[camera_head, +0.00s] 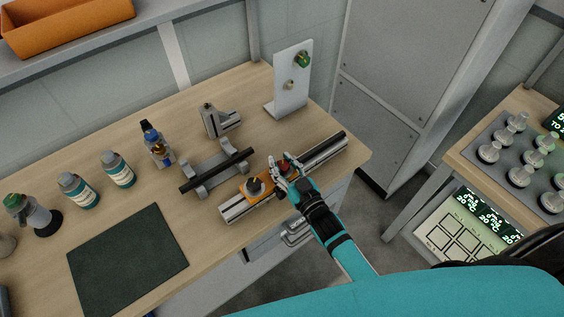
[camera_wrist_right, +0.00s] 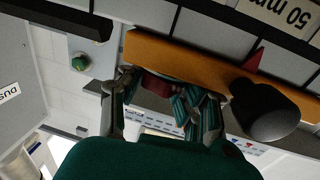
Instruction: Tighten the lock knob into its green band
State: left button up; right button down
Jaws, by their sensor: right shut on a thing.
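An orange carriage (camera_head: 242,190) sits on a grey rail (camera_head: 325,150) at the front right of the bench. It also fills the top of the right wrist view (camera_wrist_right: 185,62). A red knob (camera_head: 284,162) is at the carriage's right end. My right gripper (camera_head: 283,174) is shut on it, and the red also shows between the fingers in the right wrist view (camera_wrist_right: 158,86). My left gripper is not in view.
A black bar on grey supports (camera_head: 215,170) lies just behind the rail. A white upright panel (camera_head: 290,85) with a green knob stands at the back. Bottles (camera_head: 118,170) and a dark mat (camera_head: 128,256) are to the left. A second table (camera_head: 470,150) stands at right.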

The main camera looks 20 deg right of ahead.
jog(key=shift+f, duration=0.15)
dwell(0.8)
jog(key=c, duration=0.8)
grip_release()
jog(key=shift+s, duration=0.1)
jog(key=shift+s, duration=0.1)
jog(key=v, duration=1.2)
